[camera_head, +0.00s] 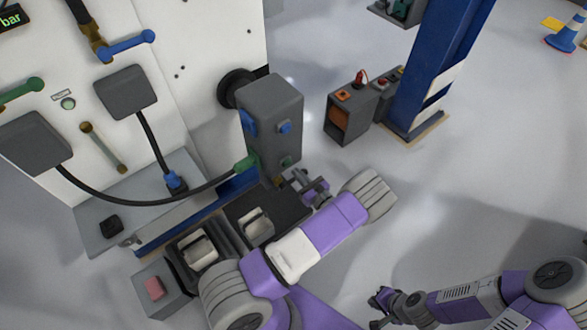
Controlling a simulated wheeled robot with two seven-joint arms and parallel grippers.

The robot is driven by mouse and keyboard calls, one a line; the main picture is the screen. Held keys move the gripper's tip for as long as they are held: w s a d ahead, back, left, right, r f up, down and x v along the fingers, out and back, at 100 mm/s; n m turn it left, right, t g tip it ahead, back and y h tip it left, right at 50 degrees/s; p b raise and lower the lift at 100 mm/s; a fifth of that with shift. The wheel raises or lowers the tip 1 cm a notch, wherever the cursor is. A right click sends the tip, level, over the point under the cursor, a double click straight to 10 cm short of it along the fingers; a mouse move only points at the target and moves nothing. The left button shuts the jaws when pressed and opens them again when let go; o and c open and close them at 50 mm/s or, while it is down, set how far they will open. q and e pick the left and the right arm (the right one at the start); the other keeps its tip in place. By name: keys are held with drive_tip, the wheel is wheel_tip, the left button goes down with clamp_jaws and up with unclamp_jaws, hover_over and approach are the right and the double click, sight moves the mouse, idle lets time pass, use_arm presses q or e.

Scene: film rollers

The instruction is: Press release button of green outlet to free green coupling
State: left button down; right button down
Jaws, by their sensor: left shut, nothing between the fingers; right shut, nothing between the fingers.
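A grey outlet block (272,100) stands beside the white cabinet. The green coupling (245,163), on the end of a black hose, sits at the lower left side of the block, at the green outlet. A small green button (286,162) is low on the block's right-hand face, below a blue button (285,128). My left gripper (303,183) is shut and empty, just right of and below the green button, apart from it in the picture; the depth gap is hard to judge. My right gripper (376,304) is shut and empty, low over the floor at the bottom right.
A blue coupling (174,182) on another hose rests on the grey ledge (105,205). A box with a pink button (154,288) and cream-coloured parts (197,249) lie below. A blue post (428,75) and a dark bin (346,118) stand behind.

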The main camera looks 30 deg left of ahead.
use_arm(q)
drive_tip(key=p+v, duration=0.1)
drive_tip(key=v, duration=0.9)
drive_tip(key=shift+d+p, duration=0.3)
drive_tip(key=shift+d, duration=0.05)
drive_tip(key=s+a+f+n+g+h+p, duration=0.1)
drive_tip(key=s+f+n+g+h, duration=0.3)
drive_tip(key=s, duration=0.3)
drive_tip(key=s+a+f+n+g+h, duration=0.1)
drive_tip(key=s+f+g+h, duration=0.15)
drive_tip(key=s+g, duration=0.35)
drive_tip(key=s+d+f+n+g+h, duration=0.2)
drive_tip(key=s+d+f+n+h, duration=0.1)
drive_tip(key=s+d+n+h, duration=0.6)
drive_tip(key=w+d+r+n+t+h+p, duration=0.2)
drive_tip(key=w+d+r+n+t+h, duration=0.2)
drive_tip(key=n, duration=0.6)
drive_tip(key=w+r+t+h, duration=0.1)
drive_tip(key=t+h, duration=0.1)
drive_tip(key=t, duration=0.1)
drive_tip(key=shift+w+d+r, duration=0.25)
drive_tip(key=shift+w, duration=0.15)
